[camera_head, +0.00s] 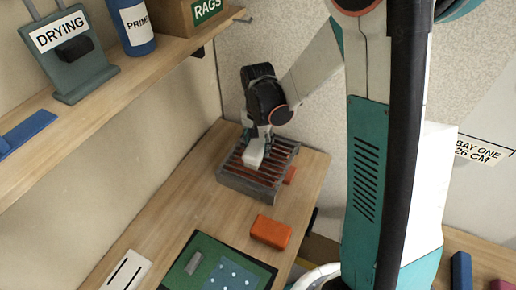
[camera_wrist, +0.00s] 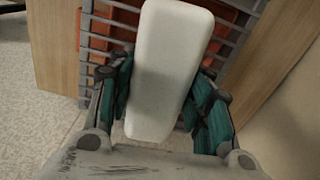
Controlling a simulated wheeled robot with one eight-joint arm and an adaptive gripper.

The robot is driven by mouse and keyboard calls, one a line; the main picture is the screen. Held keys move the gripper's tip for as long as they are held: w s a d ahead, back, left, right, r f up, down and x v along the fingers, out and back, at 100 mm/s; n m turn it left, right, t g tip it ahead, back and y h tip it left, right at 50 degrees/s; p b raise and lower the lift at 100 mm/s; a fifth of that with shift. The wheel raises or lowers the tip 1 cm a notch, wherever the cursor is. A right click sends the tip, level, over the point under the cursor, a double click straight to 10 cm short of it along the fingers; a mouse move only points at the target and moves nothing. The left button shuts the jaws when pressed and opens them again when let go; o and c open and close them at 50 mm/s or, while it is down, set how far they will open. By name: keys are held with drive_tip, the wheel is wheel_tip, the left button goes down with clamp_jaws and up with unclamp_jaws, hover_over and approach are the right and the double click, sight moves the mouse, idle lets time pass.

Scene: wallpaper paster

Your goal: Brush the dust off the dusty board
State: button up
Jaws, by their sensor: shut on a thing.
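My gripper (camera_head: 257,143) is over a grey slatted rack (camera_head: 231,183) at the far end of the wooden bench. It is shut on a white, rounded block-shaped thing (camera_wrist: 168,62), with teal fingers on both sides of it. The white thing also shows in the head view (camera_head: 254,157); any bristles are hidden, and I cannot tell whether it touches the rack. A dark green board (camera_head: 190,243) lies nearer on the bench. It carries a grey bar (camera_head: 193,263) and a blue patch with pale specks (camera_head: 228,275). I cannot tell surely whether this is the dusty board.
An orange block (camera_head: 270,232) lies between rack and green board. A white slotted plate (camera_head: 127,271) lies at the bench's left. A shelf (camera_head: 120,91) above left bears a DRYING stand (camera_head: 75,60), a PRIMER bottle (camera_head: 133,27) and a RAGS box (camera_head: 190,15).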

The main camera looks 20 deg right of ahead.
drive_tip(key=shift+f, duration=0.5)
drive_tip(key=shift+f+b, duration=0.5)
drive_tip(key=shift+f, duration=0.05)
drive_tip(key=shift+f, duration=0.1)
drive_tip(key=o, duration=1.1)
